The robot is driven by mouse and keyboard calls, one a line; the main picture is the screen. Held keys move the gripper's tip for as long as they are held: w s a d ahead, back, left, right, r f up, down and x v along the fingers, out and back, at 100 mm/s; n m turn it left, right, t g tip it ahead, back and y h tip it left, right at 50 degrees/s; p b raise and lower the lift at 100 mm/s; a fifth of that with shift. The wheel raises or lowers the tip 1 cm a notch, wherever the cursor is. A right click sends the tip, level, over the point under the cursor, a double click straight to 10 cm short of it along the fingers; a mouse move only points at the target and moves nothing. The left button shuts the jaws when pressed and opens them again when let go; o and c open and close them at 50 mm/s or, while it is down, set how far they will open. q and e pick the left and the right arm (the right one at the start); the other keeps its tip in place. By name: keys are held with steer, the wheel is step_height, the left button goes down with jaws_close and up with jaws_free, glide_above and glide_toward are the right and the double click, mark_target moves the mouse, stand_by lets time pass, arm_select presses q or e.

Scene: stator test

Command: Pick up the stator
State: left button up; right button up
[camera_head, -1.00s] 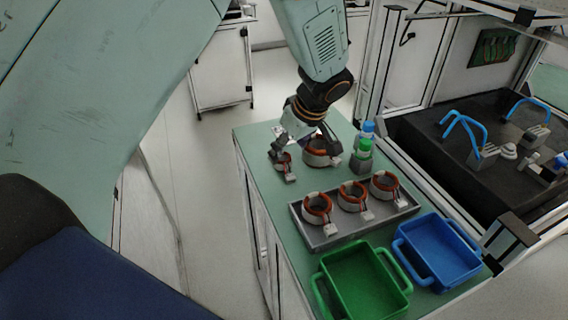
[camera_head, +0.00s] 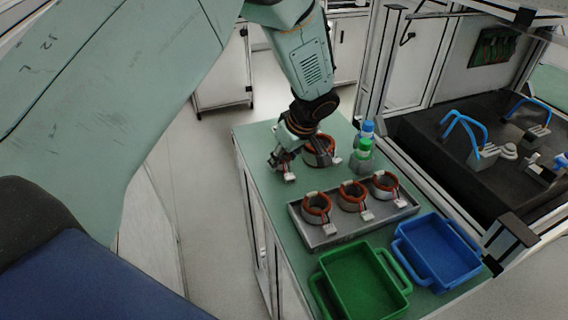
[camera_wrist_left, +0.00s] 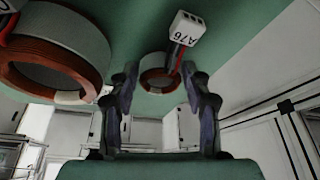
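A small stator (camera_wrist_left: 160,78) with a copper-brown winding stands on the green tabletop. Its white connector, marked A76 (camera_wrist_left: 188,28), points to the top of the left wrist view. In the head view my left gripper (camera_head: 283,158) is over this stator and hides most of it; the connector (camera_head: 289,177) shows just in front. In the left wrist view my left gripper (camera_wrist_left: 162,105) is open, and the small stator appears between the fingertips. I cannot tell whether they touch it. A larger stator (camera_head: 320,151) stands right beside the gripper. My right gripper is not in view.
A grey tray (camera_head: 312,238) holds three stators. A green bin (camera_head: 345,300) and a blue bin (camera_head: 440,262) stand at the front. Bottles with blue (camera_head: 367,127) and green (camera_head: 364,145) caps stand behind the tray. The table's left edge is close to the gripper.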

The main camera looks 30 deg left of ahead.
arm_select(q)
steer(key=c, duration=0.9)
